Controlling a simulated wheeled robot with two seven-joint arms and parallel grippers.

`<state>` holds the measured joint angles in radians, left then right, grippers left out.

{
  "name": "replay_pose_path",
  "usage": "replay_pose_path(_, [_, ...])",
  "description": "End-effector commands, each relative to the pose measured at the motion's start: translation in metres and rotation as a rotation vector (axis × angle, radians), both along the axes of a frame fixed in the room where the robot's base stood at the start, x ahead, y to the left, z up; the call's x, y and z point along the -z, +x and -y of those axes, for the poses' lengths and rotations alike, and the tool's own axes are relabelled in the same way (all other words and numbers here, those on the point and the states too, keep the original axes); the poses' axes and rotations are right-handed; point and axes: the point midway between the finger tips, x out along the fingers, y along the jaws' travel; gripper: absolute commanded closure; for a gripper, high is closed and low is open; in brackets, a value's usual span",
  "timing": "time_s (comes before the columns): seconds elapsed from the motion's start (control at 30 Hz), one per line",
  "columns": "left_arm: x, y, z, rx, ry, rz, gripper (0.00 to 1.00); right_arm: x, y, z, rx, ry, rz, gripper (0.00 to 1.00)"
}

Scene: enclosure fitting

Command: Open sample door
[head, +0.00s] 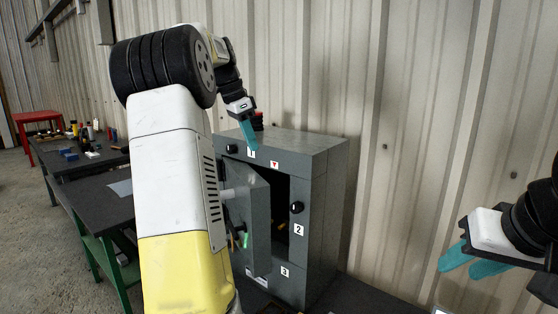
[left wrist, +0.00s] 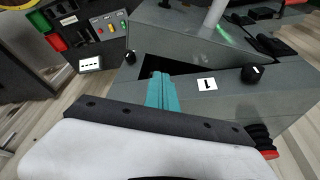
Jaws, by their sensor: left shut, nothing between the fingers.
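The grey enclosure (head: 325,190) stands against the wall with labels 1, 2 and 3 on its front. Its door (head: 258,215) is swung outward to the left, with a pale cylindrical handle (head: 232,192) and a dark opening (head: 283,205) beside it. The door also shows in the left wrist view (left wrist: 175,38). My left gripper (head: 250,143) is shut and empty at the top front of the enclosure, near label 1 (left wrist: 207,84) and a black knob (left wrist: 253,73). Its fingers (left wrist: 162,92) hide part of the front. My right gripper (head: 458,272) is apart from the enclosure, fingertips apart and empty.
A dark workbench (head: 95,198) with small items and a red stool (head: 38,119) stand at left. My left arm covers the middle.

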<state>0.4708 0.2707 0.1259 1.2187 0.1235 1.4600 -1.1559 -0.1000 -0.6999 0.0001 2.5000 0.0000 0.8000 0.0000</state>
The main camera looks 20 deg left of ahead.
Motion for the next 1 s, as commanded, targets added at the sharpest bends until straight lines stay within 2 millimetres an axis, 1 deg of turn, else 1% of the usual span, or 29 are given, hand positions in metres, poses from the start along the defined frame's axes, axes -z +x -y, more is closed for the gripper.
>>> replay_pose_path(0.17, [0.025, 0.005, 0.007, 0.001, -0.001, -0.004, 1.0, 0.0, 0.0, 0.0, 0.0, 0.0, 0.0, 0.64])
replay_pose_path(0.3, [0.051, 0.011, 0.014, 0.0, -0.002, -0.004, 1.0, 0.0, 0.0, 0.0, 0.0, 0.0, 0.0, 0.64])
replay_pose_path(0.5, [0.078, 0.019, 0.02, 0.0, -0.001, -0.002, 1.0, 0.0, 0.0, 0.0, 0.0, 0.0, 0.0, 0.64])
replay_pose_path(0.7, [0.089, 0.022, 0.023, -0.001, 0.0, 0.0, 1.0, 0.0, 0.0, 0.0, 0.0, 0.0, 0.0, 0.64])
replay_pose_path(1.0, [0.09, 0.022, 0.023, -0.001, 0.0, 0.0, 1.0, 0.0, 0.0, 0.0, 0.0, 0.0, 0.0, 0.64])
